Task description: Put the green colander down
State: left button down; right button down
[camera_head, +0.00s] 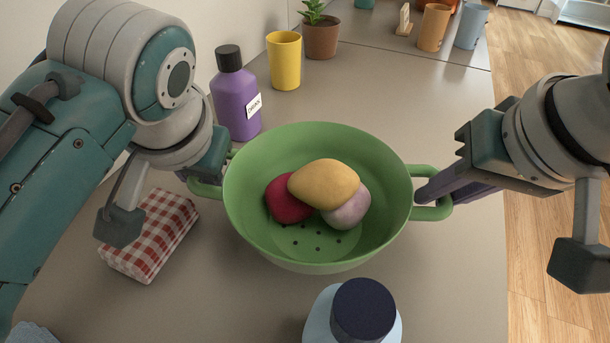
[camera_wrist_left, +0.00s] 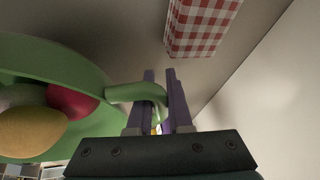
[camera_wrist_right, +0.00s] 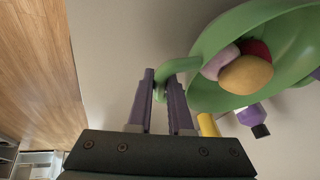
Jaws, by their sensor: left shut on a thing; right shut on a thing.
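The green colander (camera_head: 365,150) is in the middle of the head view, roughly level, between my two arms. It holds a yellow (camera_head: 325,183), a red (camera_head: 285,200) and a pale pink (camera_head: 348,208) rounded thing. My left gripper (camera_wrist_left: 160,88) is shut on its left handle (camera_head: 205,190); the fingers are mostly hidden in the head view. My right gripper (camera_head: 428,193) is shut on its right handle (camera_head: 435,211), which also shows between the fingers in the right wrist view (camera_wrist_right: 162,80). The colander's underside is hidden, so I cannot tell whether it touches the counter.
The grey counter (camera_head: 440,290) has a blue bottle with a dark cap (camera_head: 362,308) close in front. A red checked packet (camera_head: 150,235) lies left. A purple bottle (camera_head: 237,95), yellow cup (camera_head: 284,60) and potted plant (camera_head: 320,35) stand behind. The counter's edge is at right.

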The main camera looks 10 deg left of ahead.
pick_arm(q)
jog(key=shift+f+b, duration=0.55)
jog(key=shift+f, duration=0.15)
pick_arm(e)
jog(key=shift+f, duration=0.65)
pick_arm(q)
jog(key=c, duration=0.8)
grip_release()
jog(key=shift+r, duration=0.1)
jog(key=shift+c, duration=0.2)
pick_arm(e)
jog(key=c, duration=0.8)
grip_release()
jog(key=shift+c, duration=0.2)
pick_arm(q)
jog(key=shift+r, duration=0.1)
pick_arm(e)
jog(key=shift+s+r, duration=0.1)
jog(key=shift+r, duration=0.3)
pick_arm(q)
jog(key=v, duration=1.1)
jog(key=shift+s+r, duration=0.15)
jog(key=shift+r, duration=0.2)
pick_arm(e)
jog(key=v, duration=1.1)
pick_arm(q)
jog(key=shift+s, duration=0.1)
pick_arm(e)
jog(key=shift+s+d, duration=0.15)
jog(key=shift+s, duration=0.05)
